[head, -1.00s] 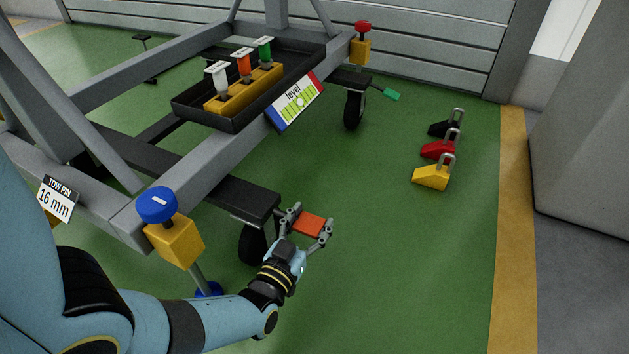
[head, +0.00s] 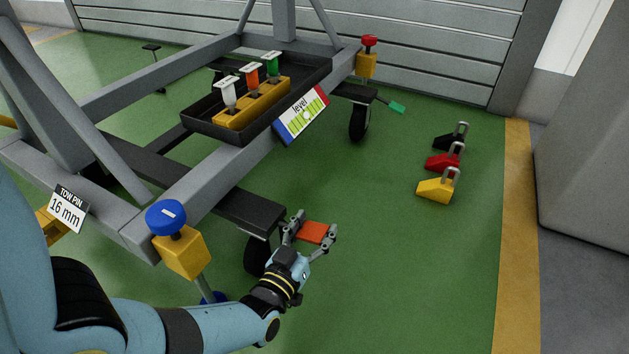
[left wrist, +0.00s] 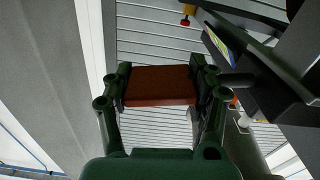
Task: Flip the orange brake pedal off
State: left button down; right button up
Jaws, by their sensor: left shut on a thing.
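The orange brake pedal (head: 314,232) sits by the caster wheel (head: 257,254) at the near right corner of the grey cart frame (head: 210,182). My left gripper (head: 315,226) is shut on the pedal, one finger at each side edge. In the left wrist view the pedal (left wrist: 160,86) spans the space between both fingers of my left gripper (left wrist: 162,85). The pedal's joint to the caster is partly hidden by the gripper. My right gripper is not in view.
A blue-knobbed post (head: 167,217) stands close to my left forearm. A black tray (head: 195,123) with several coloured-handled pins sits on the frame. A green pedal (head: 397,107) is at the far caster. Black, red and yellow chocks (head: 437,189) lie right. Green floor between is clear.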

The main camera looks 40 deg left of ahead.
pick_arm(q)
jog(key=shift+c, duration=2)
grip_release()
jog(key=shift+r, duration=0.1)
notch_tip(320, 180, up, 10)
